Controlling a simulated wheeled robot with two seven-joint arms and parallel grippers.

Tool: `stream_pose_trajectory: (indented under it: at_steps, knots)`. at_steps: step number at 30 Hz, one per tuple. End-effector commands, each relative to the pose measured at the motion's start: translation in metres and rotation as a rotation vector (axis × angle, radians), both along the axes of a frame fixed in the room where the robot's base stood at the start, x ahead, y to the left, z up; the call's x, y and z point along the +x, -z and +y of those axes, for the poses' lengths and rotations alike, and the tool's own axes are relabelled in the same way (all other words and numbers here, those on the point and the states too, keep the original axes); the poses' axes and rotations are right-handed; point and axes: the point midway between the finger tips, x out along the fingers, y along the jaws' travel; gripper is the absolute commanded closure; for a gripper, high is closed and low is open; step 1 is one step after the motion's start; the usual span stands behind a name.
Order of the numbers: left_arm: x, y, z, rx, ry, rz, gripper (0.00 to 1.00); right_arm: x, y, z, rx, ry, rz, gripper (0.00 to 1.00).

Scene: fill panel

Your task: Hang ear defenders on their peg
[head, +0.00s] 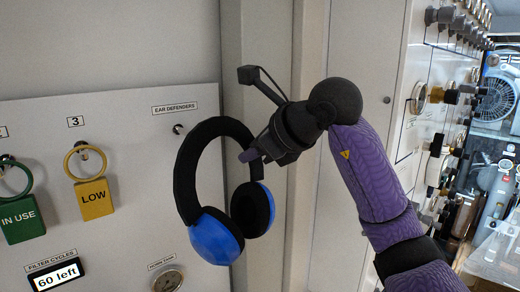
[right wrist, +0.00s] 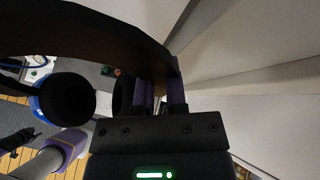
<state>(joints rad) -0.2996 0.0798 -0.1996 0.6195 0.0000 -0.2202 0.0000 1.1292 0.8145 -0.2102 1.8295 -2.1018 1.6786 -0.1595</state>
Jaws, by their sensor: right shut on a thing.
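The ear defenders (head: 212,238), with a black headband and blue cups, hang upright in front of the panel. My right gripper (head: 250,157) is shut on the right side of their band, above the right cup. In the right wrist view the dark band (right wrist: 90,35) runs from the fingers (right wrist: 160,95) to the upper left, with a cup's black cushion (right wrist: 68,98) below. The metal peg (head: 178,129), under the EAR DEFENDERS label (head: 175,108), shows just left of the band's top. The band appears off the peg; the depth between them is unclear. A dark shape, perhaps my left gripper, shows at the wrist view's lower left.
A yellow LOW tag (head: 94,199) and a green IN USE tag (head: 22,219) hang on pegs at left. A raised cabinet edge (head: 250,90) stands right of the panel. Knobs line the right cabinet.

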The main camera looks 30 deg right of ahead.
Motion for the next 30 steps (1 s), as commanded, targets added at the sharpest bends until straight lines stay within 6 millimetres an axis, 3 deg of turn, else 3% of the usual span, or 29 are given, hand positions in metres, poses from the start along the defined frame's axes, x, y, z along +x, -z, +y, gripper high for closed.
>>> stream_pose_trajectory:
  at_steps: [30]
  knots:
    - [0.001,-0.043,0.0,0.0,0.001,-0.002,0.41,0.081,0.009,0.012,-0.002,-0.001,0.0,1.0]
